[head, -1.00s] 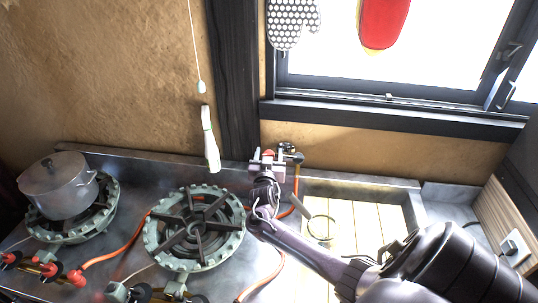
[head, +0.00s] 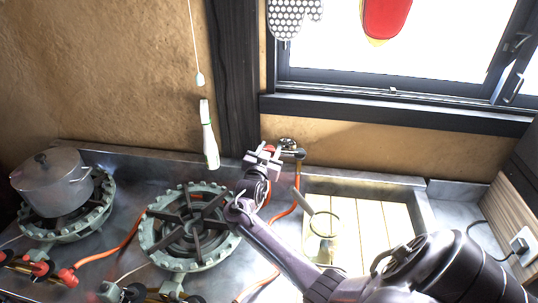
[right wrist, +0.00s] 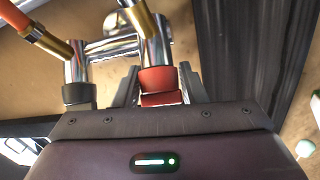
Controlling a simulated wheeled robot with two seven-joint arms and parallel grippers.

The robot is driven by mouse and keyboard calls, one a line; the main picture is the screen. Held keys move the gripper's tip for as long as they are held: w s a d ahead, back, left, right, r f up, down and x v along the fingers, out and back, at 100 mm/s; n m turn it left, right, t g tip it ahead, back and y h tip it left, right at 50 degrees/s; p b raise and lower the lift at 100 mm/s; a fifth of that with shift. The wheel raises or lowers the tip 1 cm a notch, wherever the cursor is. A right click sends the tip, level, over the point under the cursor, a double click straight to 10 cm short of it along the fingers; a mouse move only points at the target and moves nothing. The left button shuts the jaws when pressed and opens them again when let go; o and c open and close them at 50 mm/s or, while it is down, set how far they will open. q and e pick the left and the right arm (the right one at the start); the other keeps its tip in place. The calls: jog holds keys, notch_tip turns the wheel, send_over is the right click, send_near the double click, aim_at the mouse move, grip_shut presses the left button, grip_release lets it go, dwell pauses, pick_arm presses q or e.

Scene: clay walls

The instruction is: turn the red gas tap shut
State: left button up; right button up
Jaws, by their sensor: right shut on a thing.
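The red gas tap shows in the right wrist view (right wrist: 160,85) as a red collar and knob on a chrome and brass pipe fitting. In the head view only a little red of it shows behind my fingers, near the wall pipe. My right gripper (head: 263,158) is shut on the red tap, with one finger on each side of it, and it is tilted in the head view. My left gripper is in neither view.
An orange hose (head: 297,190) hangs from the pipe fitting (head: 291,153) beside my gripper. A gas burner (head: 155,238) is at the left of my arm, and a lidded pot (head: 52,190) stands on another. A lighter-like white thing (head: 209,140) hangs on the wall.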

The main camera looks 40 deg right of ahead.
jog(key=o, duration=0.9)
jog(key=shift+s, duration=0.15)
jog(key=shift+a+f, duration=0.1)
jog(key=shift+a, duration=0.15)
jog(key=b+v, duration=0.1)
jog(key=v, duration=0.6)
jog(key=shift+s+a+b, duration=0.1)
jog(key=shift+s+b, duration=0.05)
jog(key=shift+b, duration=0.2)
